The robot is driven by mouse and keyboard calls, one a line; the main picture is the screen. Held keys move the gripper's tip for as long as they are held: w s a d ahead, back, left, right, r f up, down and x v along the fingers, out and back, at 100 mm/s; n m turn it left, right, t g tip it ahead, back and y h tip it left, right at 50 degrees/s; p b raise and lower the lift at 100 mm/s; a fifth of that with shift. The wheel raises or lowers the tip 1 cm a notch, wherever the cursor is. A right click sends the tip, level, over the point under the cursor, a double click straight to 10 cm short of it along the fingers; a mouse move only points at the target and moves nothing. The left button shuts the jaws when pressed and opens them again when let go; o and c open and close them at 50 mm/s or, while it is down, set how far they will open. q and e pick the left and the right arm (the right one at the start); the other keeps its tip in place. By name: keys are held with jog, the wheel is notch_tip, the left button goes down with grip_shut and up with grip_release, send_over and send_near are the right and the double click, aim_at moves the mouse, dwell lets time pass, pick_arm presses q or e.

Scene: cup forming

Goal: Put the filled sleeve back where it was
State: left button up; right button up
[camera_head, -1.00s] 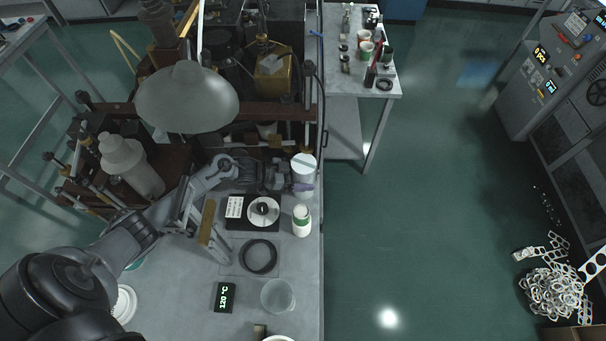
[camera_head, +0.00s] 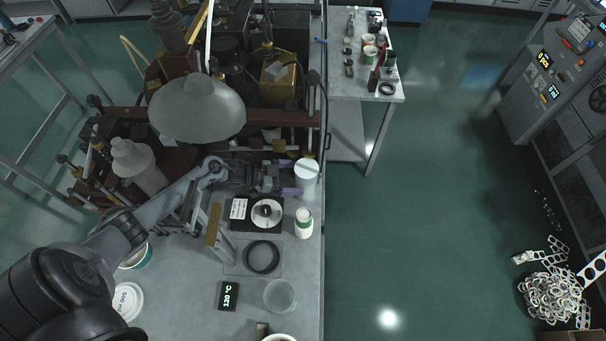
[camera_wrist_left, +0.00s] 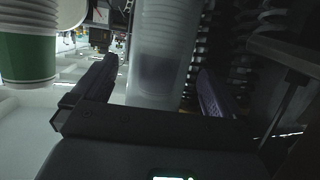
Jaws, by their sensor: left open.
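The filled sleeve (camera_head: 307,175) is a tall, pale, translucent tube with a white top. It stands upright at the right edge of the bench, beside the machine. My left gripper (camera_head: 284,180) is open just left of it, its purple-tipped fingers pointing at it. In the left wrist view the sleeve (camera_wrist_left: 158,50) stands upright between and beyond the spread fingers (camera_wrist_left: 150,88), and I see no finger pressing on it. A dark shape shows inside its lower part. The sleeve's foot is hidden by the gripper body there. My right gripper is not in view.
A green-and-white paper cup (camera_head: 304,223) stands close in front of the sleeve. A black scale with a round plate (camera_head: 266,213), a black ring (camera_head: 262,257), a clear cup (camera_head: 279,295) and a temperature display (camera_head: 228,296) lie nearer. The machine's lamp-like dome (camera_head: 197,108) hangs behind.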

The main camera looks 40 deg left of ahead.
pick_arm(q)
jog(key=p+v, duration=0.3)
jog(key=v, duration=0.4)
jog(key=shift+s+r, duration=0.1)
